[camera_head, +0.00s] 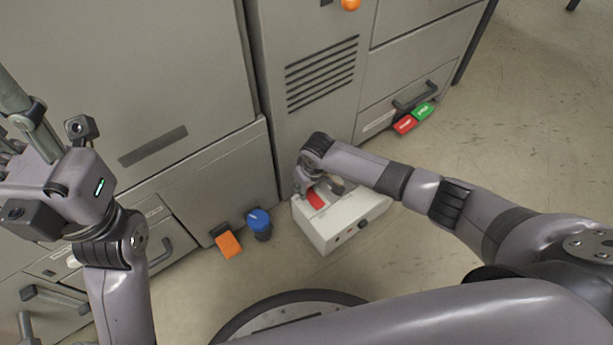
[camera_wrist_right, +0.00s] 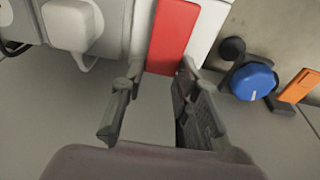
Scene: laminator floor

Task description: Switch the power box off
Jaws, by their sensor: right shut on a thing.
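The power box (camera_head: 345,226) is a white box on the floor in front of the grey cabinet. A red switch (camera_head: 315,199) shows on its top, and it also shows large in the right wrist view (camera_wrist_right: 173,36). My right gripper (camera_head: 320,186) is down at the box's top. In the right wrist view its two fingers (camera_wrist_right: 158,80) are on either side of the red switch's near end, shut on it. My left gripper (camera_head: 55,195) is raised at the left, away from the box, and its fingertips are not clearly seen.
A blue knob (camera_head: 259,220) and an orange piece (camera_head: 228,243) are left of the box. Red (camera_head: 404,124) and green (camera_head: 423,110) blocks lie by the cabinet at the right. Cabinet (camera_head: 190,90) fronts close off the back; floor (camera_head: 530,130) at right is clear.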

